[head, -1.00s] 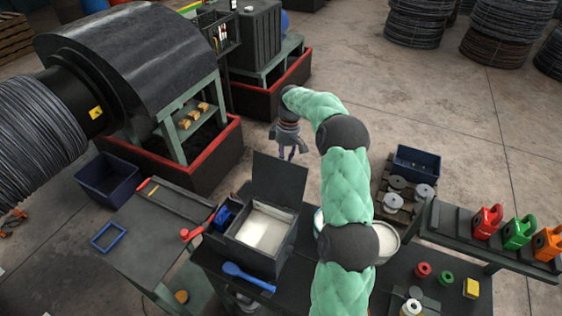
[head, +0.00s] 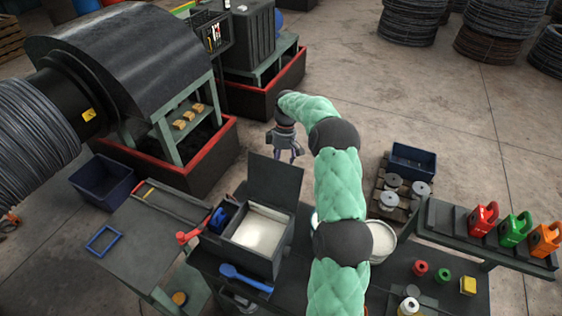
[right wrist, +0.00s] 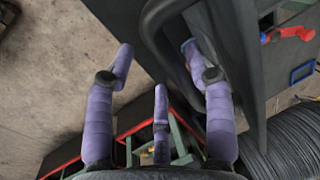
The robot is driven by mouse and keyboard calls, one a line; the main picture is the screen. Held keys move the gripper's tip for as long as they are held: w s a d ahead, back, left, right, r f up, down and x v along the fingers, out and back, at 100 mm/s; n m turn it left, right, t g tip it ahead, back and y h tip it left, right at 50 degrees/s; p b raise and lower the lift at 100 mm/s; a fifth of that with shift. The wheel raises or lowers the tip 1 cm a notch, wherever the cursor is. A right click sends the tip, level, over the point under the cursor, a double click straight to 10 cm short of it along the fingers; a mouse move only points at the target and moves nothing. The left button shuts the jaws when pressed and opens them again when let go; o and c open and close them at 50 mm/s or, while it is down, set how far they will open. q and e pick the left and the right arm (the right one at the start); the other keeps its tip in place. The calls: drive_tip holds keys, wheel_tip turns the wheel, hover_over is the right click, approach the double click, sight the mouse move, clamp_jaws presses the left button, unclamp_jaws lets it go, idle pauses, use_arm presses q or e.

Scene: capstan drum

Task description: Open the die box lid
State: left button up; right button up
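The die box (head: 262,262) is a dark box on the workbench with pale contents showing inside. Its lid (head: 275,184) stands upright at the far side, open. My right gripper (head: 285,153) is beyond the lid, empty, with its fingers spread apart. In the right wrist view, its purple fingers (right wrist: 162,75) are apart, and the right finger is close beside a dark panel (right wrist: 236,65) and a curved dark bar (right wrist: 158,40), likely the lid and its handle. I cannot tell whether they touch. My left gripper is out of view.
A blue scoop (head: 246,278) lies in front of the box, and a red-handled tool (head: 188,236) is at its left. A white bucket (head: 382,240) is at its right, partly behind my arm. The large drum machine (head: 120,70) stands at the back left. Open floor lies behind the gripper.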

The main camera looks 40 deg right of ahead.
drive_tip(key=shift+a+r, duration=0.2)
drive_tip(key=shift+r, duration=0.3)
drive_tip(key=shift+w+d, duration=0.1)
drive_tip(key=shift+d, duration=0.05)
drive_tip(key=s+v, duration=0.1)
drive_tip(key=v, duration=1.1)
drive_tip(key=shift+w, duration=0.4)
drive_tip(key=shift+a, duration=0.25)
